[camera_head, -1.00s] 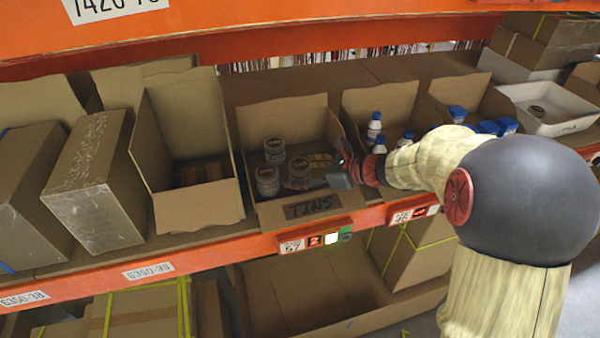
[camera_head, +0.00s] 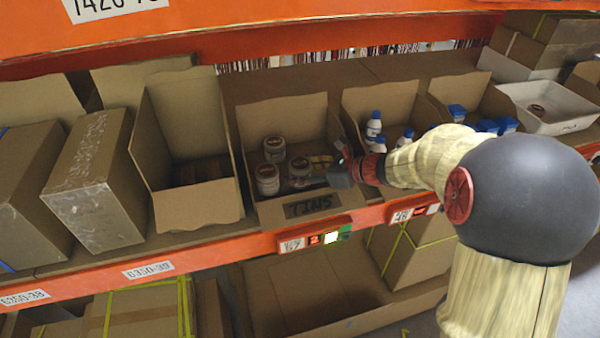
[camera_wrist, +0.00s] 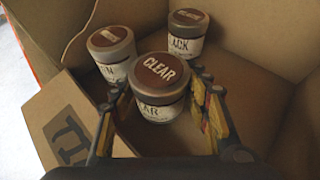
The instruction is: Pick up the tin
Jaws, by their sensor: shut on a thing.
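My gripper (camera_head: 316,166) is inside the cardboard bin marked TINS (camera_head: 325,205). In the wrist view its fingers (camera_wrist: 160,86) lie on both sides of a tin with a brown lid reading CLEAR (camera_wrist: 160,70), and it is shut on that tin. The same tin shows in the head view (camera_head: 299,170), upright and low in the bin; I cannot tell whether it touches the floor. Two similar tins stand behind and left of it: one near left (camera_wrist: 112,48), close to the held tin, and one at the back (camera_wrist: 187,33).
An open, taller carton (camera_head: 197,203) stands left of the bin. A bin of white bottles with blue caps (camera_head: 374,127) adjoins on the right. An orange shelf beam (camera_head: 225,252) runs along the front.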

